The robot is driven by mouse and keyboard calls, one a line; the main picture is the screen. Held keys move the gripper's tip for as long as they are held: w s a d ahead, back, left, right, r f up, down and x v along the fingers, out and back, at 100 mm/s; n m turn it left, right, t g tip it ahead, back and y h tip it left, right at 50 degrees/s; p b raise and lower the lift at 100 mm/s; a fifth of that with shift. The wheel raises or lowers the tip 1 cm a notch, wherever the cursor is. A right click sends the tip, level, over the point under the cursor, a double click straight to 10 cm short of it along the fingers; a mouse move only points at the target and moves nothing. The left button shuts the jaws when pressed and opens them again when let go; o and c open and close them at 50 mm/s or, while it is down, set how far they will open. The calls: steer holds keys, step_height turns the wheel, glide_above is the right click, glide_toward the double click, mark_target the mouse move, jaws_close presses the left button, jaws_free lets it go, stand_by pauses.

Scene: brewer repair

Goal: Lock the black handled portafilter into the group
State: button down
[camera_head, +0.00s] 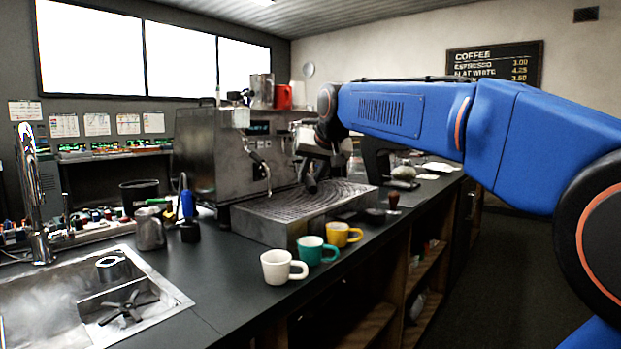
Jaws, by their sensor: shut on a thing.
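The steel espresso machine (205,150) stands on the dark counter, with its wide ridged drip tray (262,226) in front. My blue arm reaches in from the right, and my gripper (318,150) is at the machine's front, above the tray. It is shut on the portafilter, whose black handle (311,184) points down toward the tray. The portafilter's basket and the group are small and mostly hidden by my wrist. I cannot tell whether the portafilter touches the group.
White (275,267), green (312,250) and yellow (338,234) cups line the counter's front edge. A steam wand (262,170) hangs left of my gripper. A steel pitcher (150,229) and a sink (85,300) are at left. The counter between sink and tray is mostly clear.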

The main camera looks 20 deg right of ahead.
steer(key=shift+w+d, duration=0.25)
steer(key=shift+w, duration=1.55)
steer(key=shift+w+d, duration=0.2)
steer(key=shift+w, duration=1.6)
steer(key=shift+r, duration=1.75)
stand_by(2.3)
steer(key=shift+d+n+y, duration=0.6)
steer(key=shift+d+n, duration=0.05)
steer(key=shift+n, duration=0.05)
